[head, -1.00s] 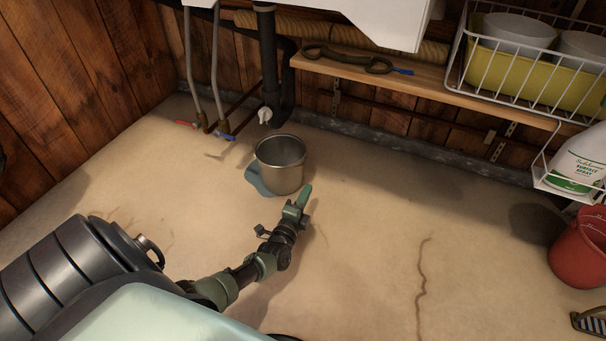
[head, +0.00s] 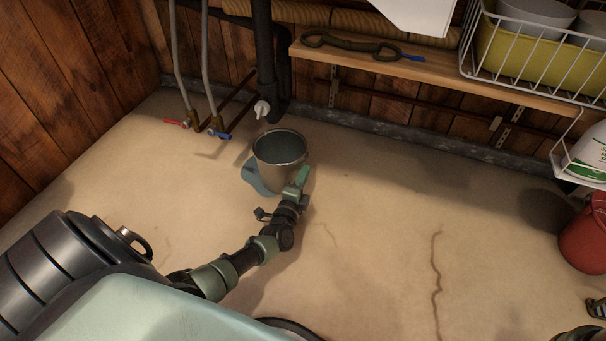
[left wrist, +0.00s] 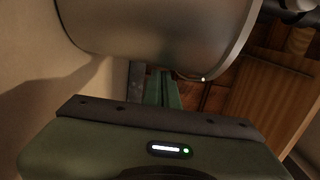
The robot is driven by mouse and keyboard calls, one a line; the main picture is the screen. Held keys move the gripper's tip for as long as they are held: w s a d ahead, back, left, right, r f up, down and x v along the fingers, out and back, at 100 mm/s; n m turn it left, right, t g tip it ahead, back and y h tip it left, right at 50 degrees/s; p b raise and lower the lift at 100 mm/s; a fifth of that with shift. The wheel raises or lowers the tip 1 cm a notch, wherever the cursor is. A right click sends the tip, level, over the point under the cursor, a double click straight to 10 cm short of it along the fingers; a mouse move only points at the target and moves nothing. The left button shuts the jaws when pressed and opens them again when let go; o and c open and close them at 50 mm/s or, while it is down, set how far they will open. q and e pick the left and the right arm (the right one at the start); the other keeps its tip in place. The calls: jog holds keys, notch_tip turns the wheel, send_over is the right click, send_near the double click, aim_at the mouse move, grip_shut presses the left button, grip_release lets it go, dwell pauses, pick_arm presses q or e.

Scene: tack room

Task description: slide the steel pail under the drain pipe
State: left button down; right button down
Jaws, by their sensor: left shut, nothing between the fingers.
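The steel pail (head: 291,169) stands upright on the floor, its open top facing up. It fills the upper part of the left wrist view (left wrist: 160,30). The black drain pipe (head: 264,50) comes down behind it, with a white outlet (head: 262,109) above and slightly left of the pail's back rim. My left gripper (head: 301,178) is shut and empty at the pail's near right side. Its green fingers (left wrist: 165,90) show just below the pail in the left wrist view; I cannot tell whether they touch it.
A bluish puddle (head: 257,178) lies left of the pail. Hoses with red (head: 176,123) and blue (head: 219,135) taps hang behind left. A low wooden shelf (head: 430,72) runs along the back wall. A red bucket (head: 584,238) stands right. The middle floor is clear.

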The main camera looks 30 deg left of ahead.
aim_at(288, 175)
pick_arm(q)
jog(key=a+p, duration=0.2)
jog(key=shift+a+r+p, duration=0.2)
jog(key=shift+a+p, duration=0.1)
jog(key=shift+p, duration=0.1)
jog(key=shift+s+a+f, duration=0.1)
jog(key=shift+a+f, duration=0.1)
jog(key=shift+a, duration=0.9)
jog(key=shift+d, duration=0.15)
